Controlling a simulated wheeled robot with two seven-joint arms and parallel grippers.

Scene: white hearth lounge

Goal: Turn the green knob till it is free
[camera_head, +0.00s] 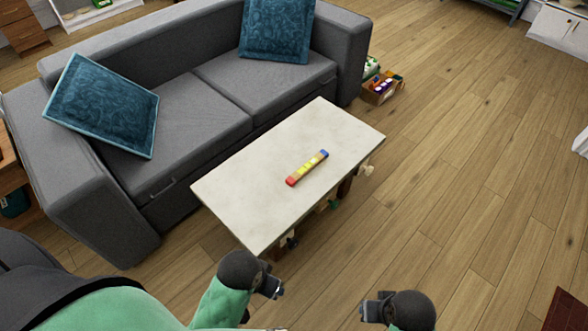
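A small green knob (334,204) shows only in part below the right-hand edge of the pale table (247,200). It is small and partly hidden, so its fit cannot be made out. A dark knob (292,242) is nearer to me and a cream knob (367,170) is farther off along the same side. My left gripper (271,288) is below the table's near corner, apart from the knobs. My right gripper (371,309) is over the floor to the right, also apart. Both look empty; finger openings are too small to tell.
A bar with red, yellow and blue parts (307,168) lies on the tabletop. A grey sofa (190,120) with blue cushions stands behind and left. A box of items (383,88) sits on the floor beyond. The wooden floor (450,200) at right is clear.

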